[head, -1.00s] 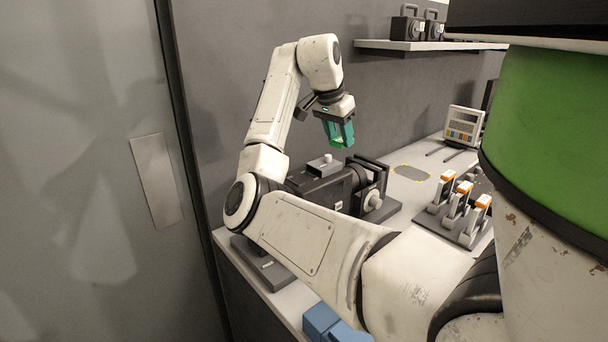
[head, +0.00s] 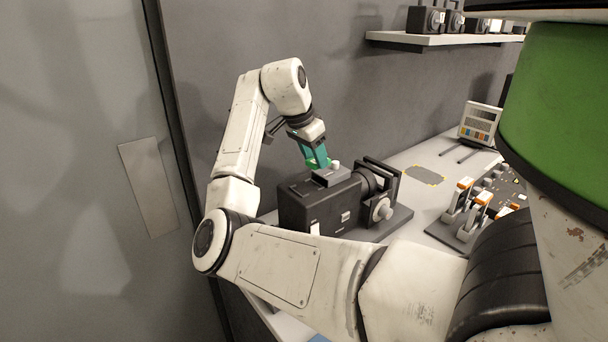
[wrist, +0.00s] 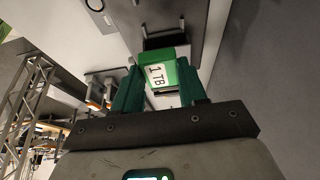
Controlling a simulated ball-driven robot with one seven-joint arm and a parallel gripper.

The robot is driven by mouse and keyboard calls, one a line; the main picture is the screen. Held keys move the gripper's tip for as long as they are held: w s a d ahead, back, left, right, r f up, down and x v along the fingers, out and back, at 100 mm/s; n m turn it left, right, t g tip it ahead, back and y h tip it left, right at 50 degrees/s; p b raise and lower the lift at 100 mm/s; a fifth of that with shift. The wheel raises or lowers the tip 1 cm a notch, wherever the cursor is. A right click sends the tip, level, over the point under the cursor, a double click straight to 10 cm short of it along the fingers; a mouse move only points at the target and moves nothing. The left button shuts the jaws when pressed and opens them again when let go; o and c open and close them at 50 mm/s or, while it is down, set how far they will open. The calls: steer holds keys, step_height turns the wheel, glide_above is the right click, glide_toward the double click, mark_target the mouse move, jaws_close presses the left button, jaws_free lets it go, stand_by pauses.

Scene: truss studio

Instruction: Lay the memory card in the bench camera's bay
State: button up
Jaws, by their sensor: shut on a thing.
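The memory card (wrist: 158,72) is green with a white "1TB" label. My gripper (wrist: 160,68) is shut on it, with one teal finger on each side. In the head view, my gripper (head: 317,160) points down just above the top of the bench camera, and a bit of the green card (head: 319,164) shows at the fingertips. The bench camera (head: 318,208) is a dark box with a lens assembly at its right end. A grey block (head: 331,178) with a pale knob sits on its top. I cannot tell whether the card touches the camera; the inside of the bay is hidden.
A rack of grey levers with orange tops (head: 463,205) stands right of the camera. A small pale panel device (head: 480,122) stands behind it. A wall shelf (head: 440,40) holds several small cameras. A yellow-edged grey patch (head: 425,175) on the bench is clear.

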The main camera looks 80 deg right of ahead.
mark_target(308, 188)
steer(key=w+f, duration=0.1)
steer(key=w+a+f, duration=0.1)
steer(key=shift+f, duration=0.3)
steer(key=f, duration=0.1)
steer(key=f+p, duration=0.1)
steer(key=f, duration=0.1)
steer(key=shift+w+a+p, duration=0.15)
steer(key=shift+w+p, duration=0.05)
steer(key=shift+p, duration=0.1)
steer(key=shift+f, duration=0.3)
steer(key=o, duration=1.1)
steer(key=shift+f, duration=0.1)
steer(key=shift+c, duration=0.2)
steer(key=b+v, duration=0.2)
steer(key=v, duration=1)
steer(key=shift+s, duration=0.1)
